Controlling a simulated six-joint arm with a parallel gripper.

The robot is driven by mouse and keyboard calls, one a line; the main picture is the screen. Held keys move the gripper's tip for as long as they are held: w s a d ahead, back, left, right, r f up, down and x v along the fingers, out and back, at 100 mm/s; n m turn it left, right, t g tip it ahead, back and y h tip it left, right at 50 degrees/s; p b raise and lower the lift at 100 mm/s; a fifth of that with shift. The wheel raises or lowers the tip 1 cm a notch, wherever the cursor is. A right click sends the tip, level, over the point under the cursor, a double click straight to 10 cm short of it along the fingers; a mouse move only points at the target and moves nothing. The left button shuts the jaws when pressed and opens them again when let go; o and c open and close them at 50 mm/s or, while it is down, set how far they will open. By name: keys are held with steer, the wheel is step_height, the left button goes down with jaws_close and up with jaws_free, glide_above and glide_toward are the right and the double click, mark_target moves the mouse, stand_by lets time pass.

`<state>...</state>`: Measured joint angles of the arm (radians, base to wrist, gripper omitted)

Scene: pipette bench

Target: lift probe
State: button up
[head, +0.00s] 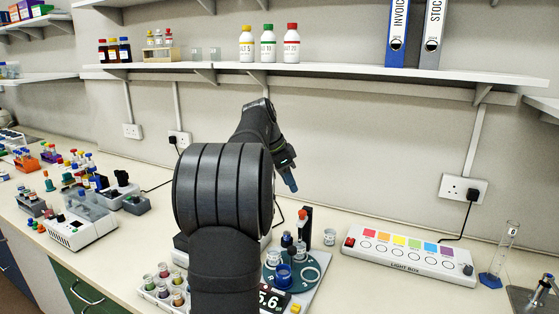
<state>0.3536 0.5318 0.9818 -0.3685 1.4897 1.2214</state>
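My gripper (289,180) hangs in the air in front of the back wall, above the bench and clear of it. Its blue fingertips point down; at this angle I cannot tell whether they are open or shut. Below it is a grey station with a teal round plate (312,289), a blue cup (284,276) and a meter display (271,301) reading about 5.6. A dark upright part with an orange-red top (304,222) stands there, with slim dark parts (287,241) beside it. I cannot tell for sure which is the probe. My arm hides part of the station's left side.
A light box (406,256) with coloured squares and a glass cylinder (505,245) stand to the right. A rack of capped vials (163,288) is left of my arm. Bottles and binders (397,30) fill the shelf (330,70) above. Racks and a white device (78,228) crowd the left bench.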

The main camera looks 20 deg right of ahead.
mark_target(302, 212)
steer(key=v, duration=0.7)
steer(key=shift+r, duration=0.4)
steer(key=shift+a+f, duration=0.1)
steer(key=x, duration=1.6)
steer(key=shift+f, duration=0.35)
steer(key=shift+d+f, duration=0.25)
steer(key=shift+f, duration=0.4)
steer(key=shift+o, duration=0.2)
